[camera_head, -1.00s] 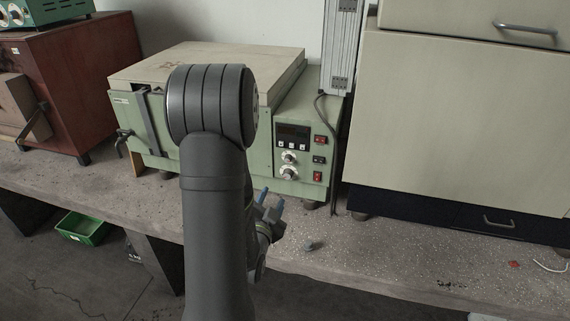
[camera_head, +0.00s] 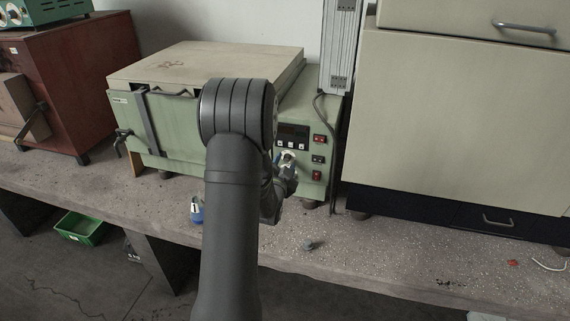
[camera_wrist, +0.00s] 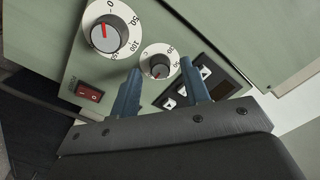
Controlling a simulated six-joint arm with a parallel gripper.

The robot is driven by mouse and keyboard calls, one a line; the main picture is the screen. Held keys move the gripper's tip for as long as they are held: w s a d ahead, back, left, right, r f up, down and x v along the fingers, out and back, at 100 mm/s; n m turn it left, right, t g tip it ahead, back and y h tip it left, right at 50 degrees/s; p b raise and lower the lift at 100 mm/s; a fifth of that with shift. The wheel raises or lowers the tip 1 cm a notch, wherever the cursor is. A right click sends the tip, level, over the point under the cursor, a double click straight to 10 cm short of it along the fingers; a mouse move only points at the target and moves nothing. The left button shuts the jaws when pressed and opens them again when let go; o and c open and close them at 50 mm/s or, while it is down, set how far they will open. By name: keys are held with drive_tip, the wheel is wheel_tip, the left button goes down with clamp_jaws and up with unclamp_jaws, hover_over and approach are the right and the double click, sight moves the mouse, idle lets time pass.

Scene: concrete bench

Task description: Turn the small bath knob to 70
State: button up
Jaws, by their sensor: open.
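The small bath knob (camera_wrist: 159,66) shows in the wrist view as a grey cap on a white numbered dial, on the green front panel of the bath (camera_head: 180,115). I cannot read its pointer clearly. My gripper (camera_wrist: 161,68) is open; its two blue fingertips appear on either side of this knob in the wrist view. Whether they touch it I cannot tell. In the head view my gripper (camera_head: 287,160) is at the control panel and covers much of the dials. A larger knob (camera_wrist: 106,38) beside the small one has its red pointer near 0.
A red rocker switch (camera_wrist: 89,92) and a dark display with white buttons (camera_wrist: 197,80) flank the knobs. A blue-and-white object (camera_head: 197,212) and a small grey piece (camera_head: 309,245) are on the bench. A beige cabinet (camera_head: 460,120) stands at the right.

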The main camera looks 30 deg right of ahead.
drive_tip(key=shift+w+d, duration=0.25)
drive_tip(key=shift+w, duration=0.05)
clamp_jaws()
drive_tip(key=shift+n, duration=0.4)
drive_tip(key=n, duration=1)
drive_tip(key=shift+n+g, duration=0.3)
idle(0.4)
